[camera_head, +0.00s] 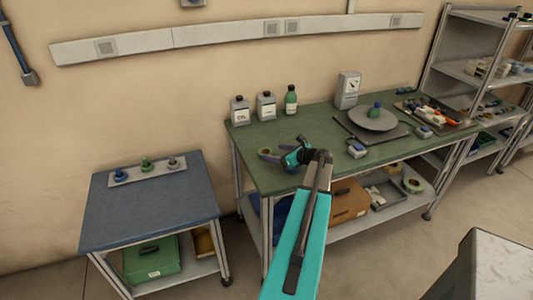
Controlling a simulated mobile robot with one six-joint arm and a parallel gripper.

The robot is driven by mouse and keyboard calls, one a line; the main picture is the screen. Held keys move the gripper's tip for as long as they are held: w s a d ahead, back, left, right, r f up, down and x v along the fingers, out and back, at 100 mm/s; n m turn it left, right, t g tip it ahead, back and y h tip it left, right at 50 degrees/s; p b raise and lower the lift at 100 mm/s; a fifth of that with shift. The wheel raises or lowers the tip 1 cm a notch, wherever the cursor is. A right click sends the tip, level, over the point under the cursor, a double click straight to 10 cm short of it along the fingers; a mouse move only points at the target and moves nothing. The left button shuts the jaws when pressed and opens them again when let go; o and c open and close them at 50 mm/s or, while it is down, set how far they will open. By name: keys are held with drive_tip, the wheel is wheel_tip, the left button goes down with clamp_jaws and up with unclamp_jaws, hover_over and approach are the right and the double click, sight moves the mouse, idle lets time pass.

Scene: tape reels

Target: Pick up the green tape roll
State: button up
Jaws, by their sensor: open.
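My gripper (283,158) is above the bench top just right of the ring, at the end of my teal arm. It is open, with nothing seen between its fingers. The wrist hides part of the bench around it. Whether the fingers touch the ring cannot be told. Another roll, pale with a greenish rim (412,185), lies on the bench's lower shelf.
Two grey bottles (240,111) and a green bottle (291,100) stand behind the ring. A scale with a round pan (373,118) and a tool tray (455,120) are to the right. A blue-topped table (140,213) stands left, across a gap.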

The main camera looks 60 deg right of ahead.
sight(262, 151)
drive_tip(key=shift+w, duration=0.15)
drive_tip(key=shift+f+p+x, duration=0.15)
drive_tip(key=shift+p+x, duration=0.45)
drive_tip(key=shift+x, duration=0.65)
drive_tip(key=shift+f+p+x, duration=0.15)
drive_tip(key=shift+p+x, duration=0.45)
drive_tip(key=shift+x, duration=0.65)
drive_tip(key=shift+a, duration=0.15)
drive_tip(key=c, duration=1.1)
drive_tip(key=shift+r, duration=0.2)
drive_tip(key=shift+c, duration=0.2)
drive_tip(key=shift+r+b, duration=0.7)
drive_tip(key=shift+r, duration=0.45)
drive_tip(key=s+d+b, duration=0.1)
drive_tip(key=s+d, duration=0.1)
drive_tip(key=s, duration=0.3)
drive_tip(key=s+d+r+b, duration=0.1)
drive_tip(key=s+d+b, duration=0.1)
drive_tip(key=s, duration=0.2)
drive_tip(key=s+d+r+b, duration=0.1)
drive_tip(key=s+d, duration=0.2)
drive_tip(key=s, duration=0.2)
drive_tip(key=shift+s+r, duration=0.2)
drive_tip(key=shift+s, duration=0.2)
